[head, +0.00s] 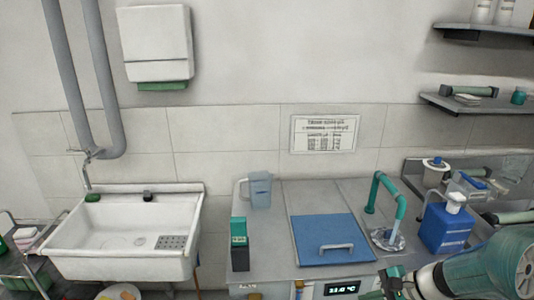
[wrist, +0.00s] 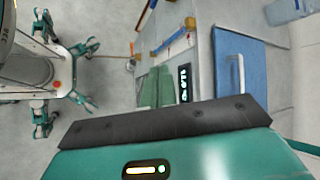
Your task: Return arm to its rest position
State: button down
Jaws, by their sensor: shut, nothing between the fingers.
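My arm enters at the lower right of the head view, in front of the counter (head: 350,188). My gripper (head: 388,282) is at the arm's end, near the counter's front edge and beside the lit temperature display (head: 342,288). In the wrist view the two green fingers of my gripper (wrist: 156,88) are together with nothing held between them. The display also shows in the wrist view (wrist: 184,83), just right of the fingers.
A blue lid (head: 325,240) with a handle is set in the counter. A clear jug (head: 260,190), a dark green-topped box (head: 240,245), a green curved pipe (head: 390,195) and a blue bottle (head: 445,228) stand around it. A white sink (head: 120,262) is left. Open floor (wrist: 110,105) shows below.

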jog(key=s+a+r+n+t+h, duration=0.1)
jog(key=s+a+r+n+h, duration=0.6)
jog(key=s+a+r+n, duration=0.3)
notch_tip(320, 180, up, 6)
jog(key=s+n, duration=0.3)
jog(key=shift+a+h, duration=0.2)
jog(key=shift+h, duration=0.2)
jog(key=c, duration=1.9)
grip_release()
jog(key=shift+s+r+n+t, duration=0.1)
jog(key=shift+r+n+t, duration=0.1)
jog(key=shift+n+t, duration=0.15)
jog(key=shift+c, duration=0.2)
jog(key=o, duration=0.7)
jog(key=shift+o, duration=0.2)
